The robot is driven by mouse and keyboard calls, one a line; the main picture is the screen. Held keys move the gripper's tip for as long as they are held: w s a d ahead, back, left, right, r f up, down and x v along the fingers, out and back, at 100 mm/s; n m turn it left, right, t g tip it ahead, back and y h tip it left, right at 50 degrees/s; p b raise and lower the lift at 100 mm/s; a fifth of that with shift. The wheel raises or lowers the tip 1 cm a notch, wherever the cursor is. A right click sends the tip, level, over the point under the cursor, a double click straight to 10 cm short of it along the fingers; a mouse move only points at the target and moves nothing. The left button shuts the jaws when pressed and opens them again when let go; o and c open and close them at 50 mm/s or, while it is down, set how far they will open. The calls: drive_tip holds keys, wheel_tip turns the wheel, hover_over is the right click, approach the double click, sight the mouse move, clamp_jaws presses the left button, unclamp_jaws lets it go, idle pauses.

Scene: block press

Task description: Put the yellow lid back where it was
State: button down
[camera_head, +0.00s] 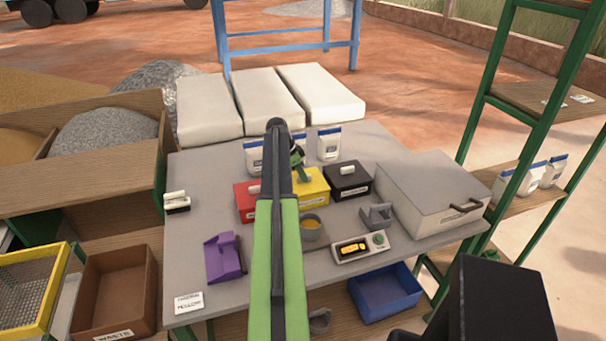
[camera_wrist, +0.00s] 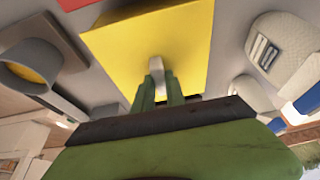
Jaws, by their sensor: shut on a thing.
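The yellow lid (camera_wrist: 150,40) shows as a flat yellow top with a pale knob (camera_wrist: 155,64) in the wrist view. My gripper (camera_wrist: 158,82) is shut on this knob. In the head view the lid lies on or right over the yellow box (camera_head: 313,188), between the red box and the black box, partly hidden by my gripper (camera_head: 298,163) and arm. I see no clear gap between lid and box, but cannot tell whether it is fully seated.
The red box (camera_head: 244,204) and black box (camera_head: 348,182) stand close on either side, each with a pale knob. White bags (camera_head: 329,145) stand behind. A cup (camera_head: 311,230), a small control panel (camera_head: 361,248) and a purple object (camera_head: 223,258) sit in front on the grey table.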

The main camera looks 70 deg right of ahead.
drive_tip(key=shift+f, duration=0.25)
drive_tip(key=c, duration=1.4)
unclamp_jaws()
drive_tip(key=shift+o, duration=0.2)
drive_tip(key=shift+r, duration=0.2)
drive_tip(key=shift+r+p, duration=0.35)
drive_tip(key=shift+p, duration=0.05)
drive_tip(key=p+v, duration=1.1)
drive_tip(key=v, duration=0.1)
drive_tip(key=shift+f, duration=0.1)
